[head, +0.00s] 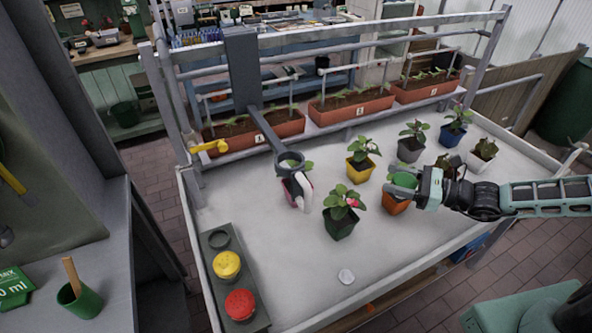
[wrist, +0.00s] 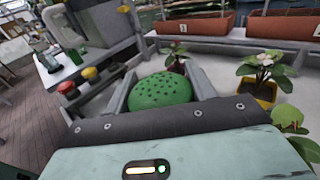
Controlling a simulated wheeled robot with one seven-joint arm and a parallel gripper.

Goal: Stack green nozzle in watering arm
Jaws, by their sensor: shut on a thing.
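My gripper (head: 416,182) is shut on the green nozzle (wrist: 160,91), a domed piece with small holes that sits between both fingers in the wrist view. In the head view the green nozzle (head: 404,180) is held above an orange pot at the right of the table. The grey watering arm (head: 268,132) reaches out from a post at the back, left of my gripper. It ends in a ring (head: 289,161) above a pink pot, with a white curved piece (head: 305,190) beside it. The gripper and nozzle are well apart from the ring.
A grey rack (head: 219,240) at the table's front left holds a yellow nozzle (head: 227,264) and a red nozzle (head: 240,303), with an empty slot at its far end. Several potted plants, including a yellow pot (head: 359,171) and dark green pot (head: 340,226), stand on the table.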

